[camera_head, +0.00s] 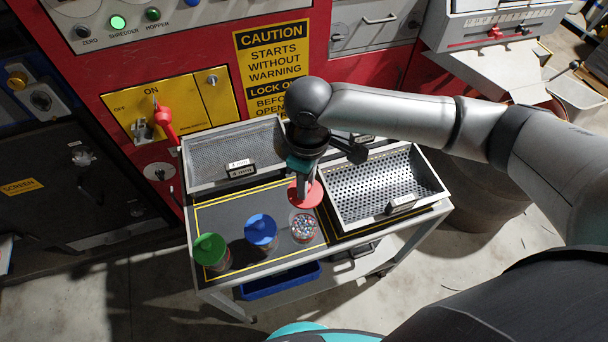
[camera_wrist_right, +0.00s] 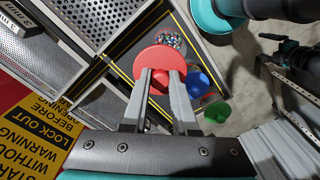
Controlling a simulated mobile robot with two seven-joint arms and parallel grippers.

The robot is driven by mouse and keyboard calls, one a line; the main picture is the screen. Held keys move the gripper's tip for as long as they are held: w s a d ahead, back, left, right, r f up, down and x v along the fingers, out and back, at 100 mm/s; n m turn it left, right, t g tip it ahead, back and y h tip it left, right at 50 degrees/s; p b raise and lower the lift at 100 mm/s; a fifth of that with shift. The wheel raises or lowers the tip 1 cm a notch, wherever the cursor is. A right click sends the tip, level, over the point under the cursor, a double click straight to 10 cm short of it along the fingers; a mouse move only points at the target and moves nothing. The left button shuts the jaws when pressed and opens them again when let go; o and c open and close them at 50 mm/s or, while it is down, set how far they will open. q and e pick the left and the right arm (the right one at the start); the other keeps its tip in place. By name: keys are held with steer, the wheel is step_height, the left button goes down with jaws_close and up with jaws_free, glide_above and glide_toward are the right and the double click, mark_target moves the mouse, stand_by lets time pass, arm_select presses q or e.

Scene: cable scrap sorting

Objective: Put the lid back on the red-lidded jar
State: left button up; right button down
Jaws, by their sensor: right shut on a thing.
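The red lid (camera_head: 306,194) is in my right gripper (camera_head: 303,189), whose fingers are shut on its knob; the right wrist view shows the lid (camera_wrist_right: 158,66) between both fingers (camera_wrist_right: 160,78). The lid is held just behind the open jar (camera_head: 303,228), apart from its mouth in the head view. The jar is clear and holds small multicoloured bits; the right wrist view shows it partly behind the lid (camera_wrist_right: 170,40). My left gripper is outside the head view. A dark and teal part at the right of the right wrist view looks like it (camera_wrist_right: 285,50), with its fingers unclear.
A blue-lidded jar (camera_head: 261,231) and a green-lidded jar (camera_head: 211,250) stand left of the open jar on the cart's dark top. A mesh tray (camera_head: 220,150) lies behind left and a perforated tray (camera_head: 425,170) at right. The red machine stands behind. A blue bin (camera_head: 280,282) sits below.

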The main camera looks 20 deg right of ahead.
mark_target(304, 206)
steer(key=shift+s+a+f+n+p, duration=0.45)
steer(key=shift+s+n+p, duration=0.2)
steer(key=shift+n+p, duration=0.3)
steer(key=shift+s+f+n, duration=0.2)
steer(key=shift+f+n, duration=0.25)
step_height(304, 206, down, 4)
steer(key=b, duration=0.5)
steer(key=shift+f+b, duration=0.25)
steer(key=shift+b, duration=0.15)
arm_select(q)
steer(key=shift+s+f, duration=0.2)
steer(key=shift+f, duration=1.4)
arm_select(e)
steer(key=shift+f, duration=1)
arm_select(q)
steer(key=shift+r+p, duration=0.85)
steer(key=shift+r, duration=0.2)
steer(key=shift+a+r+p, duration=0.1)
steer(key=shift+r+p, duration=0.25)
arm_select(e)
steer(key=shift+f, duration=0.1)
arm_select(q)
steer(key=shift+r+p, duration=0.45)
